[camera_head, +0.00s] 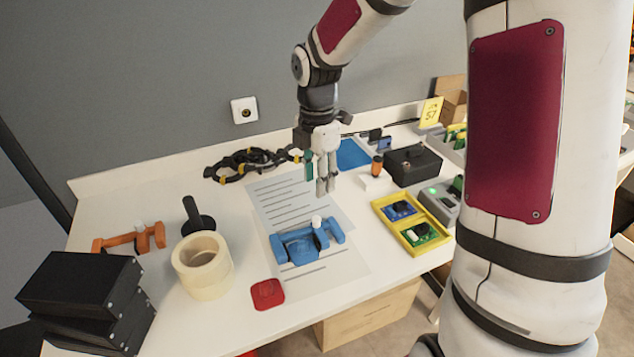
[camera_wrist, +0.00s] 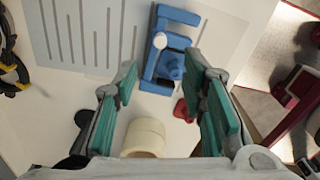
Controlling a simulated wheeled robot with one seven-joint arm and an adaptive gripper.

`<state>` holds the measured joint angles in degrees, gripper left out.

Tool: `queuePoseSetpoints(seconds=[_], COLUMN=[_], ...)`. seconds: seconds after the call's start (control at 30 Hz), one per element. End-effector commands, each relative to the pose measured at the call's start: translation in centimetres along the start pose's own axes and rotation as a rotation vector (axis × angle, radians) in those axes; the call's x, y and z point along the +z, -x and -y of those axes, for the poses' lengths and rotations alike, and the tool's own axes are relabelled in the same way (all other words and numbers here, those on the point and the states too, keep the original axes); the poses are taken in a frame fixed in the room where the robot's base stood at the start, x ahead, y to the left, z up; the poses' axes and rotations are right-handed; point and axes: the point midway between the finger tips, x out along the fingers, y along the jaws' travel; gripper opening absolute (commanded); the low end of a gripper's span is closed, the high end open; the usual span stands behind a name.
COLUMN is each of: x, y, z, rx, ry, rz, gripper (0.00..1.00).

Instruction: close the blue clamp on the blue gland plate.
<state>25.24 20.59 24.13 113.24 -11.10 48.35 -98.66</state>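The blue gland plate (camera_head: 297,251) lies on printed paper at the front middle of the table. It also shows beyond my fingers in the wrist view (camera_wrist: 155,84). On it is the blue clamp (camera_wrist: 172,66), a rounded blue piece beside a white-tipped post (camera_head: 316,221). I cannot tell clearly how far the clamp is swung. My gripper (camera_head: 325,188) hangs above and behind the plate, pointing down. In the wrist view its teal-padded fingers are spread wide with nothing between them, and the plate shows beyond the gap.
A tape roll (camera_head: 190,270), red block (camera_head: 267,293) and black handled tool (camera_head: 197,222) stand left of the plate. An orange plate (camera_head: 125,240) and black boxes (camera_head: 80,290) are farther left. A yellow tray (camera_head: 408,225) is right. Black cable (camera_head: 245,162) lies behind.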

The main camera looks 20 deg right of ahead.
Motion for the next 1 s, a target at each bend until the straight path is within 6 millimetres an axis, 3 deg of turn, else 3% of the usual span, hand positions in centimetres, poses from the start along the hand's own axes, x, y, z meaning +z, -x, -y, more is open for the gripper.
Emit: queuePoseSetpoints(seconds=[0.27, 0.53, 0.7, 0.87, 1.0], x=[0.0, -0.1, -0.2, -0.2, -0.2], y=[0.1, 1.1, 1.5, 0.2, -2.4], z=[-0.1, -0.1, 0.0, 0.0, 0.1], rx=[0.0, 0.001, -0.001, -0.002, -0.005], ry=[0.035, 0.384, 0.512, 0.524, 0.524], rz=[0.001, 0.002, -0.001, -0.002, -0.003], gripper=[0.38, 0.38, 0.38, 0.38, 0.38])
